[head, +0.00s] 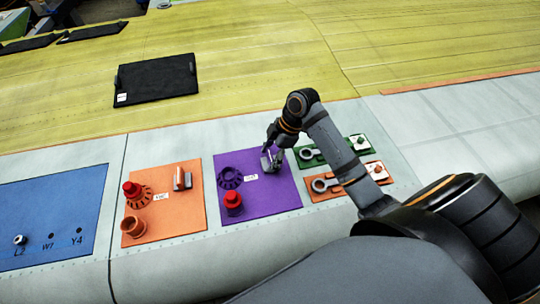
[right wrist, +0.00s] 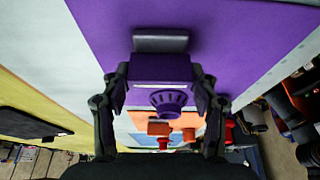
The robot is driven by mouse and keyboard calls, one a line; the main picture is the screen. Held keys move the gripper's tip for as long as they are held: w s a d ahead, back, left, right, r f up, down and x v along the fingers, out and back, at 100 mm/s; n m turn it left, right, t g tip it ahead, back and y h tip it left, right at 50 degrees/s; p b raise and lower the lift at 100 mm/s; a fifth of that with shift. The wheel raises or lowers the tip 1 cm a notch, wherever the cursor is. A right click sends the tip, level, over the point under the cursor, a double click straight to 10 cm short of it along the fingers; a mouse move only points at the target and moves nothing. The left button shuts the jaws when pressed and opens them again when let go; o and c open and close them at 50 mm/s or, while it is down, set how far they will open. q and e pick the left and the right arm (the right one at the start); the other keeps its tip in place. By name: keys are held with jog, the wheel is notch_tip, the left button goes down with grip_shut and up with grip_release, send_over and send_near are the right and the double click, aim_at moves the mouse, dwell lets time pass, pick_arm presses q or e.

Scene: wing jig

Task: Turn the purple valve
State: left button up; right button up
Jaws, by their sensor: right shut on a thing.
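The purple panel (head: 283,192) carries a purple block that I take to be the valve (right wrist: 160,66), with a dark grey bar (right wrist: 160,41) beside it. My right gripper (head: 268,161) is shut on this block, one finger on each side in the right wrist view. In the head view the gripper largely hides the block. A toothed purple dial (head: 230,177) is on the same panel, left of the gripper; it also shows in the right wrist view (right wrist: 168,101). My left gripper is not in view.
A red knob (head: 233,200) stands below the dial. An orange panel (head: 165,221) with raised fittings lies left. A blue panel (head: 60,200) is far left.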

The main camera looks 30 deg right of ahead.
jog(key=shift+m, duration=0.3)
jog(key=m+t, duration=0.1)
jog(key=m, duration=0.2)
jog(key=m+t+h, duration=0.1)
jog(key=m, duration=0.1)
jog(key=m+h, duration=0.1)
jog(key=m, duration=0.2)
jog(key=shift+t, duration=0.4)
jog(key=m, duration=0.2)
jog(key=m+h, duration=0.1)
jog(key=m, duration=0.2)
jog(key=shift+t+h, duration=0.3)
jog(key=shift+m+h, duration=0.9)
jog(key=shift+m, duration=1.2)
jog(key=o, duration=1.1)
jog(key=shift+o, duration=0.2)
